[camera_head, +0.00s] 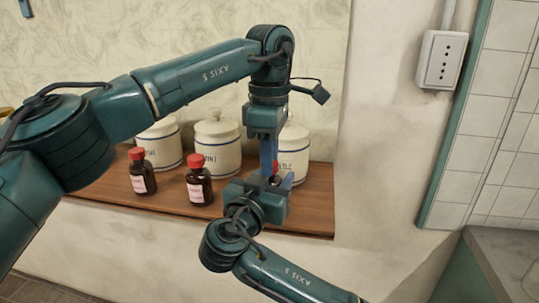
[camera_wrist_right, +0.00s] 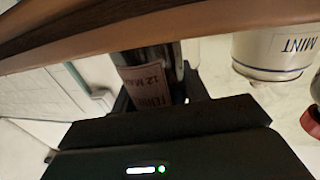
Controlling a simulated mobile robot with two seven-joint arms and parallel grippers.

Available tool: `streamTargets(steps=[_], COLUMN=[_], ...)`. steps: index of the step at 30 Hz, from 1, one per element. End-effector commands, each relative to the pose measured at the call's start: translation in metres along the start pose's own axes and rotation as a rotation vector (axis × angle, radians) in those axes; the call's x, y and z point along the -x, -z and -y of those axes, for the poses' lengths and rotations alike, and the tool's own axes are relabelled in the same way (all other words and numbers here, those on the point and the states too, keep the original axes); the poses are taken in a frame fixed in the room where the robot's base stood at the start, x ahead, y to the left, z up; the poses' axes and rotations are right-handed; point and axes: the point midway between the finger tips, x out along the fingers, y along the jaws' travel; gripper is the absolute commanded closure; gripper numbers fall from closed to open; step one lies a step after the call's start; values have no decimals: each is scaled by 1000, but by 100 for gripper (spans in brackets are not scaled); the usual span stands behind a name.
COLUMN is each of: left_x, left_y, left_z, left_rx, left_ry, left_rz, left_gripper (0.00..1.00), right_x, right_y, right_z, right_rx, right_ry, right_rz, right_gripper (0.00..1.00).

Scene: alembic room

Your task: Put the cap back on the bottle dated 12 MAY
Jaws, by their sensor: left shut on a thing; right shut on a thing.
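In the right wrist view a dark bottle (camera_wrist_right: 135,57) with a pink label reading "12 MA…" (camera_wrist_right: 147,85) stands between the fingers of my right gripper (camera_wrist_right: 160,98). In the head view my right gripper (camera_head: 276,184) is shut on this bottle above the right part of the shelf, mostly hiding it. My left gripper (camera_head: 268,160) points down just above it, shut on a small red cap (camera_head: 276,167). The cap is close to the bottle's top; I cannot tell whether they touch.
Two dark bottles with red caps, one left (camera_head: 143,178) and one right (camera_head: 199,190), stand on the wooden shelf (camera_head: 165,204). Several white lidded jars (camera_head: 218,150) stand behind. The right jar is partly hidden by my arms. A wall socket (camera_head: 440,60) is at right.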

Motion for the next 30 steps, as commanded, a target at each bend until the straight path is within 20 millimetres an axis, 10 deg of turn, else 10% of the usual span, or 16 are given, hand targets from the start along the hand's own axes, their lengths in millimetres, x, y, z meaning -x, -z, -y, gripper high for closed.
streamTargets(steps=[11, 15, 16, 18, 30], left_x=[0, 0, 0, 0, 0], left_y=[0, 0, 0, 0, 0], left_z=[0, 0, 0, 0, 0], left_rx=[-762, -761, -760, -760, -758], left_ry=[1, 1, 1, 0, 0], left_rz=[-1, -1, -1, -1, 0], left_gripper=[99, 99, 71, 65, 46], right_x=[-1, -1, -1, 0, 0], right_y=[0, 0, 0, 0, 0], right_z=[-1, -1, -1, -1, 0], right_rx=[1, 1, 1, 1, 1], right_ry=[-3, -3, -3, -3, -1], right_rz=[0, 1, 0, 0, 0], right_gripper=[100, 100, 100, 100, 100])
